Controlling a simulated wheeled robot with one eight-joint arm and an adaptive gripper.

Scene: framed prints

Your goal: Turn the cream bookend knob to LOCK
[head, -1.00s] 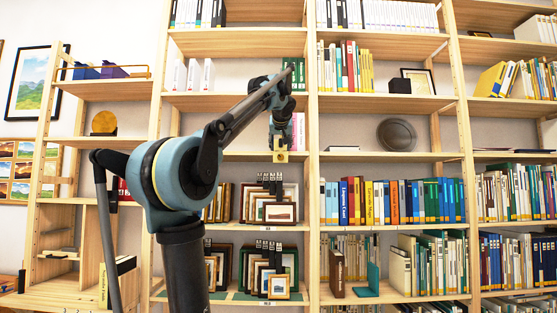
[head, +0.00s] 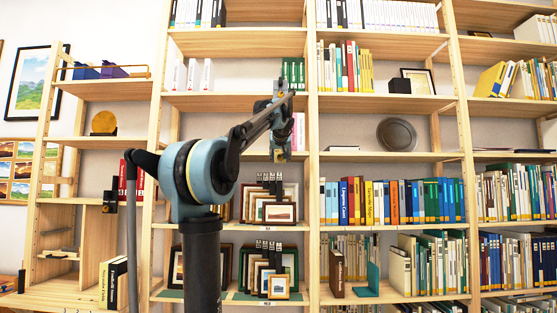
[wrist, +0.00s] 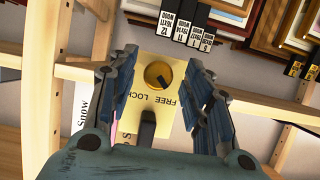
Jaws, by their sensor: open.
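In the wrist view a cream-yellow plate (wrist: 147,64) carries a round golden knob (wrist: 154,70) with a dark pointer mark slanting toward the lower right. The words FREE and LOCK are printed on the plate beside the knob; I cannot tell exactly which word the mark faces. My gripper (wrist: 160,66) is open, with one finger on each side of the knob and clear gaps visible between. Contact is not visible. In the head view my gripper (head: 280,150) is at the middle shelf, above the small framed prints, and hides the plate and knob.
Small framed prints (head: 279,211) with dark label tags stand just below my gripper; they also show in the wrist view (wrist: 240,15). A shelf upright (head: 312,120) is close on the right. White-and-pink books (head: 298,132) stand beside the gripper.

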